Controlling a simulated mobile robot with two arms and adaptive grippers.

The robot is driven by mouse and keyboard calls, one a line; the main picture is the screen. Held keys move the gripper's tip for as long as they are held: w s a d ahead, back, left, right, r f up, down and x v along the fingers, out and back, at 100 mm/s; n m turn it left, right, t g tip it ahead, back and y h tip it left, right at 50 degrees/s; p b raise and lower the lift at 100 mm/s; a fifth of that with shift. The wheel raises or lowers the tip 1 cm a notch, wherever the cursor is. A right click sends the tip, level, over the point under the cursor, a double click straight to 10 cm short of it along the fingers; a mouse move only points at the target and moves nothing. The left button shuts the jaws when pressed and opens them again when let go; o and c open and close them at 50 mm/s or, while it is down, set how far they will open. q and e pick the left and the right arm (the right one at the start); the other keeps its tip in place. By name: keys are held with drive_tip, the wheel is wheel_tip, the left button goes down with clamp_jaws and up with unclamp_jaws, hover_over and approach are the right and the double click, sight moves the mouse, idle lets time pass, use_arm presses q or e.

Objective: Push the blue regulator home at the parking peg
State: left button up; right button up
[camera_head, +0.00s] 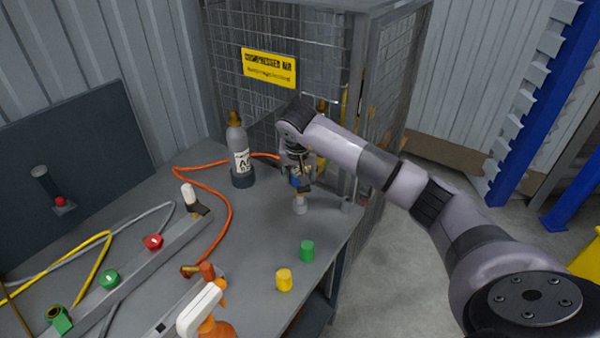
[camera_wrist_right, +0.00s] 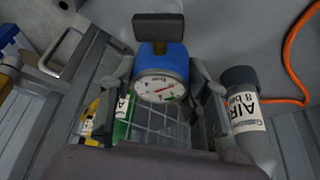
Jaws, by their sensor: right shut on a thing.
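The blue regulator (camera_head: 295,182) is held in my right gripper (camera_head: 299,176) near the back right of the bench. In the right wrist view the regulator (camera_wrist_right: 161,58) has a round white gauge with a red needle, and sits between the two fingers of the right gripper (camera_wrist_right: 163,78). A short pale post (camera_head: 300,205), seemingly the parking peg, stands directly below the regulator. The gripper partly covers the join, so I cannot tell whether the regulator is seated or how deep. My left gripper is not in view.
A grey air cylinder (camera_head: 238,150) stands left of the gripper, with an orange hose (camera_head: 228,200) beside it. A wire cage (camera_head: 300,65) rises behind. Green (camera_head: 307,251) and yellow (camera_head: 284,280) caps stand in front. A short grey stub (camera_head: 346,204) is at the right edge.

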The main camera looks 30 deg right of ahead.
idle(0.4)
drive_tip(key=shift+f+b, duration=0.8)
drive_tip(key=shift+f, duration=0.35)
drive_tip(key=shift+f+b, duration=0.5)
drive_tip(key=shift+f, duration=0.25)
idle(0.7)
drive_tip(key=o, duration=1.1)
drive_tip(key=shift+o, duration=0.7)
drive_tip(key=shift+f, duration=0.1)
